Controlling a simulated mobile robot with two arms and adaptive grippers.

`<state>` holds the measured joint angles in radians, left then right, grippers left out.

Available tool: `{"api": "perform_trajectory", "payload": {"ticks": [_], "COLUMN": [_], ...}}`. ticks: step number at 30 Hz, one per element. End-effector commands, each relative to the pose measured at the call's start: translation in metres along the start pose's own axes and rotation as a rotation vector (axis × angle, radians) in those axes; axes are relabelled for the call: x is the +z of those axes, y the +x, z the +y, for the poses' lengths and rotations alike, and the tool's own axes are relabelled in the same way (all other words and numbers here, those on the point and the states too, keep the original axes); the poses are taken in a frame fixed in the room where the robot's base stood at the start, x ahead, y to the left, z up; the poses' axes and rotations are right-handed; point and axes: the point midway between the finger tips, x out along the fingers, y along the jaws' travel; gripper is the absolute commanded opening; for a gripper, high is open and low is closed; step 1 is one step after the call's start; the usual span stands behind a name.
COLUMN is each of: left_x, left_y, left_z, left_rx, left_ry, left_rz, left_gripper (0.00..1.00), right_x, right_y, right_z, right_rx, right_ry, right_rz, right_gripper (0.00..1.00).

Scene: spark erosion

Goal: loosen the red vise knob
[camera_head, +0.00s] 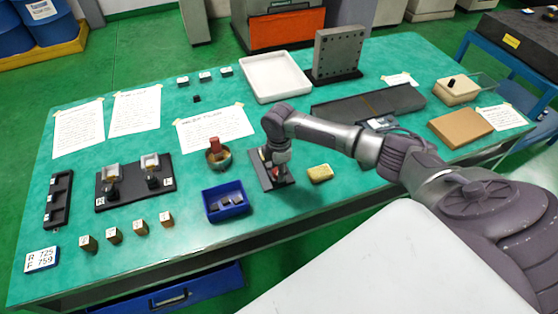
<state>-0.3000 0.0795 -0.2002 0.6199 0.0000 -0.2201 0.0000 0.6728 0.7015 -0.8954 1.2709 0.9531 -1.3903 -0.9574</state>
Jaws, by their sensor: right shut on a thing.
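A small dark vise (262,178) stands on the green table, near its middle. My right arm reaches in from the right, and my right gripper (277,165) points down over the vise. The gripper is shut on the red vise knob (277,173), of which only small bits of red show between and below the fingers. The gripper and wrist hide most of the knob and part of the vise. Whether the knob has turned cannot be told. My left gripper is not in view.
Just left of the vise are a bowl with a red-topped thing (217,155) and a blue bin (225,201) of small blocks. A yellow block (320,173) lies close on the right. A white tray (273,77) and a grey perforated plate (338,53) stand behind.

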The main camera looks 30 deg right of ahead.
Motion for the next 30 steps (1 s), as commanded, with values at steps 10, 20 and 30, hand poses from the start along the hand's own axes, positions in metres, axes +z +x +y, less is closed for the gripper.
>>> {"api": "perform_trajectory", "payload": {"ticks": [10,20,30], "left_x": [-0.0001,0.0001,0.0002], "left_y": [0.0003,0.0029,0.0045], "left_z": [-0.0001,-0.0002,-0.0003], "left_rx": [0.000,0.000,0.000], "left_ry": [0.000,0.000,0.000], "left_rz": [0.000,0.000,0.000], "left_gripper": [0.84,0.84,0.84], "right_x": [-0.0008,-0.0011,-0.0010], "right_y": [-0.0011,-0.0010,-0.0013], "right_z": [0.0014,0.0013,0.0015], "right_rx": [0.004,0.004,0.005], "right_ry": [-0.329,-0.597,-0.749], "right_rz": [0.003,0.002,0.002], "right_gripper": [0.06,0.06,0.06]}}
